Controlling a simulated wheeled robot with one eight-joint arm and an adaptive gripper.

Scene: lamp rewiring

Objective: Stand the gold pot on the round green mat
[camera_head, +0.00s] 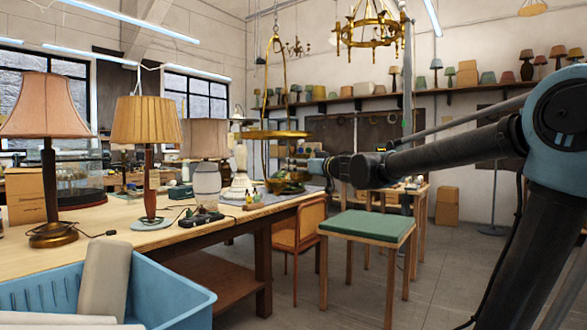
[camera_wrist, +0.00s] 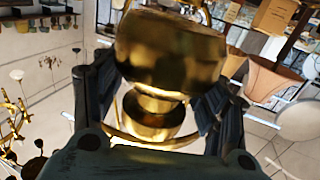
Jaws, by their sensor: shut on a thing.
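The gold pot (camera_wrist: 170,50) is large and shiny in the wrist view, with a wide body and a narrower gold part below it in the picture. My gripper (camera_wrist: 163,92) has one dark finger on each side of the pot and is shut on it. In the head view my gripper (camera_head: 318,167) is over the right end of the workbench. A small gold shape (camera_head: 288,183) just left of it seems to be the pot; whether it touches the bench cannot be told.
The wooden workbench (camera_head: 228,220) carries several lamps at left and small bottles (camera_head: 252,197) near the pot. A tall brass frame (camera_head: 275,134) rises close behind my gripper. A green-topped stool (camera_head: 368,225) and a chair (camera_head: 298,228) stand at the right. A blue crate (camera_head: 175,290) is in front.

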